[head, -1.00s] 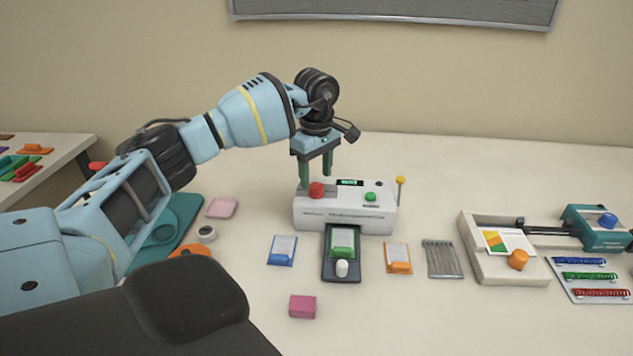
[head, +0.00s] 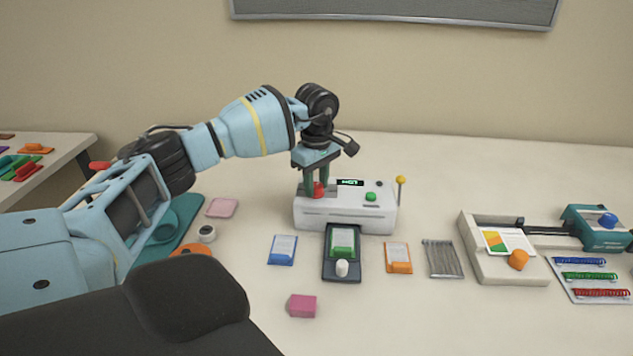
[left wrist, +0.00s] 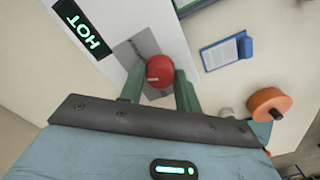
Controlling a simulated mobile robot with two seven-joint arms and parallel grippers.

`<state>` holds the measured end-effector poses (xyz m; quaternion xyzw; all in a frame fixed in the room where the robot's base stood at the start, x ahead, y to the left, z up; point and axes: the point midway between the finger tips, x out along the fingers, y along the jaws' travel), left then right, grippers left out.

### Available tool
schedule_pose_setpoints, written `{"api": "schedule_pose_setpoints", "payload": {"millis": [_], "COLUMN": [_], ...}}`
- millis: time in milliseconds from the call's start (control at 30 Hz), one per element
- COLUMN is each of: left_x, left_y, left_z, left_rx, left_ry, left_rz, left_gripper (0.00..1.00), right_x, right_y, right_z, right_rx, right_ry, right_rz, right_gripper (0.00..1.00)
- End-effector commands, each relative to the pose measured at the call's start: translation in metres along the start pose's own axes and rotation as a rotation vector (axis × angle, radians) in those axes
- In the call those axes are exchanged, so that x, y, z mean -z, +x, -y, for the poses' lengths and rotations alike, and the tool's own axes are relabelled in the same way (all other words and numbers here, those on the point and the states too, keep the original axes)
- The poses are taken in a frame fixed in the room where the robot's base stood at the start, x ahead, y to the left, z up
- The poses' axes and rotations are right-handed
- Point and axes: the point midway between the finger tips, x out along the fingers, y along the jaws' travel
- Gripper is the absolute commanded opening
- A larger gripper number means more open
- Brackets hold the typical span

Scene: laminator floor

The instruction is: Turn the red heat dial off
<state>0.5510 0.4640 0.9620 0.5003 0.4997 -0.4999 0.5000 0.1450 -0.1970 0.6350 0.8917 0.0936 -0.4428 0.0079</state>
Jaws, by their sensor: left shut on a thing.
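The white laminator (head: 345,212) stands on the table with a small display reading HOT, clear in the left wrist view (left wrist: 82,27). The red heat dial (head: 319,189) sits on its top at the left. In the left wrist view the dial (left wrist: 160,71) is between the green fingertips, with a pale mark on its face. My left gripper (head: 314,188) points down and is shut on the dial. My right gripper is not in view.
A green knob (head: 370,197) and a yellow-tipped lever (head: 400,181) are at the laminator's right. A tray (head: 341,272) with a green-clipped card lies in front. A pink block (head: 302,306) and blue-clipped card (head: 282,250) lie nearby. A trimmer (head: 500,270) stands right.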

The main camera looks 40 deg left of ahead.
Motion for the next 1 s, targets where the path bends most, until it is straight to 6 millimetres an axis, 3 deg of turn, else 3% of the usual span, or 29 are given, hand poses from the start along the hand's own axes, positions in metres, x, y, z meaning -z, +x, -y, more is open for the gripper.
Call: {"api": "schedule_pose_setpoints", "payload": {"millis": [367, 1000], "left_x": [0.000, 0.000], "left_y": [-0.002, -0.004], "left_z": [0.000, 0.000], "left_rx": [-0.001, -0.001], "left_ry": [-0.100, -0.669], "left_rz": [0.000, 0.002], "left_gripper": [0.10, 0.10], "right_x": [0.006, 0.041], "right_y": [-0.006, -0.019], "right_z": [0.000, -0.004], "right_rx": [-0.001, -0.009], "right_ry": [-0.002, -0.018], "right_rz": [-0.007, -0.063], "right_gripper": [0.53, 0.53]}}
